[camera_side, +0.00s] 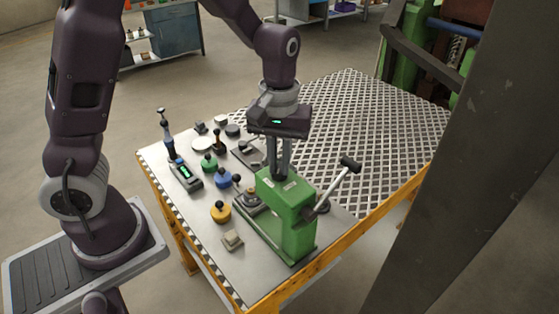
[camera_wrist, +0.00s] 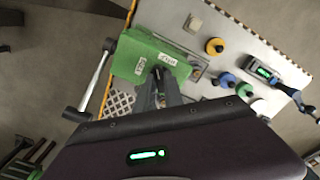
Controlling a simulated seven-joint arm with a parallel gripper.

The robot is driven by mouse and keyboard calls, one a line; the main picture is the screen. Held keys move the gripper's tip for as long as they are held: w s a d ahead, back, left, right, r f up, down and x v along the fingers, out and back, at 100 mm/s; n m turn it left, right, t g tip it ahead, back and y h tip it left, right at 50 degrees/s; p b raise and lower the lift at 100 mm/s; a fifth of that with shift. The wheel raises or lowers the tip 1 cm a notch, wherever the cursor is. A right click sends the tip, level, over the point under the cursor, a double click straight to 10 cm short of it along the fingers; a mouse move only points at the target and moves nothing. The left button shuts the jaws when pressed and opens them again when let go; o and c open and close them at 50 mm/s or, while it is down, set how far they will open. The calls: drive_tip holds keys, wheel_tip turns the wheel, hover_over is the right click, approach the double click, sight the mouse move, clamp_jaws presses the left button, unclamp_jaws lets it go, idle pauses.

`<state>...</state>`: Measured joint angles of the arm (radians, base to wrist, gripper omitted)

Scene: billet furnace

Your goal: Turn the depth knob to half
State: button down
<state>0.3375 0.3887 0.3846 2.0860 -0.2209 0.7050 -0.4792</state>
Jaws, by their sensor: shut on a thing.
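A green hand press (camera_side: 287,215) stands at the front of the bench. It shows from above in the wrist view (camera_wrist: 128,52), with two small white labels (camera_wrist: 168,59) on its top. My gripper (camera_side: 279,172) points straight down at the press's top. In the wrist view, its fingertips (camera_wrist: 160,82) are at the edge of the green top beside the labels. The jaws are shut on the depth knob, which the fingers hide. I cannot read the knob's setting or the labels.
A lever with a black grip (camera_side: 349,164) sticks out from the press's right side. Yellow (camera_side: 220,212), blue (camera_side: 223,179) and green (camera_side: 209,164) knobs and a device with a green display (camera_side: 186,176) stand to the left. The bench's perforated part (camera_side: 350,115) is mostly clear.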

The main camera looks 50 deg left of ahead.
sight(279, 167)
drive_tip(key=m, duration=0.3)
drive_tip(key=shift+m, duration=2.2)
drive_tip(key=c, duration=1.4)
unclamp_jaws()
drive_tip(key=shift+c, duration=0.2)
wheel_tip(279, 167, up, 7)
drive_tip(key=shift+r, duration=0.1)
